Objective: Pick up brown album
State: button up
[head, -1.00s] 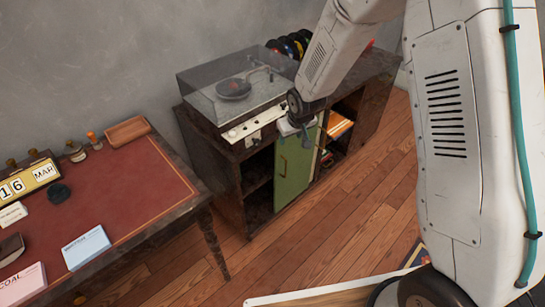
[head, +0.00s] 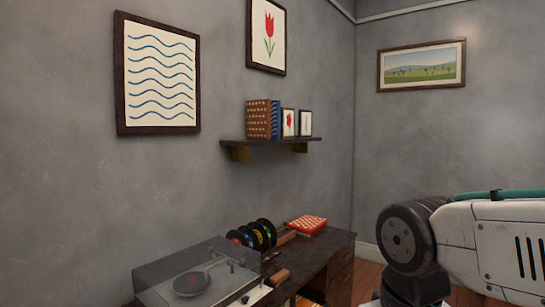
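A brown album (head: 257,120) with a dotted light pattern stands upright at the left end of a dark wall shelf (head: 265,143). A blue patterned album (head: 276,120) stands right against its right side. My gripper is not in the picture; only a part of my arm shows at the lower right, well to the right of the shelf and lower in the picture.
Two small framed pictures (head: 288,122) (head: 305,123) stand on the shelf right of the albums. Below are a record player (head: 192,283) with a clear lid, several upright records (head: 255,235) and a red-and-white box (head: 306,225) on a dark cabinet (head: 325,248). The air before the shelf looks clear.

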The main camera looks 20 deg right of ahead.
aim_at(258, 111)
jog(key=k, duration=1.2)
jog(key=z, duration=0.65)
jog(key=i, duration=0.95)
jog(key=z, duration=0.85)
jog(key=i, duration=2.65)
jog(key=u, duration=1.45)
jog(key=i, duration=0.8)
jog(key=u, duration=1.1)
jog(key=i, duration=0.2)
jog(key=u, duration=0.1)
